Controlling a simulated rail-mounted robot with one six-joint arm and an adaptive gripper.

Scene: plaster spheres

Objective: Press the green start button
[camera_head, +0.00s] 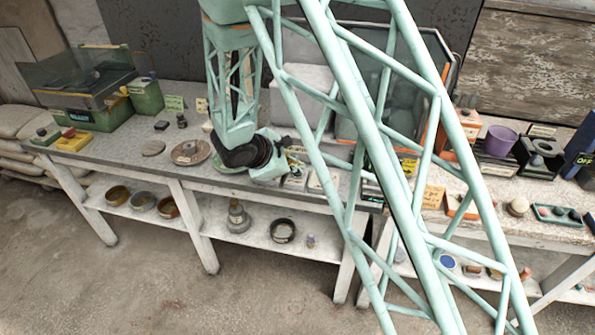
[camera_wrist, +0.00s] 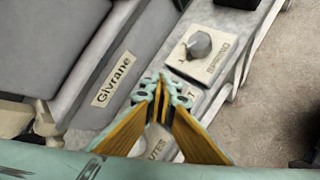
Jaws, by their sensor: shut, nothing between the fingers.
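My gripper (camera_wrist: 160,88) is shut and empty in the wrist view, over a pale panel with a partly hidden label. In the head view my wrist is over the middle of the bench, far right of the green box, and the fingertips are hard to make out. No green button shows in the wrist view.
A plate with a grey knob (camera_wrist: 199,45) lies just beyond my fingers, beside a grey unit labelled Givrane (camera_wrist: 113,79). A disc (camera_head: 190,152) and a green case (camera_head: 147,97) stand left on the bench (camera_head: 110,160). A purple pot (camera_head: 499,140) stands right.

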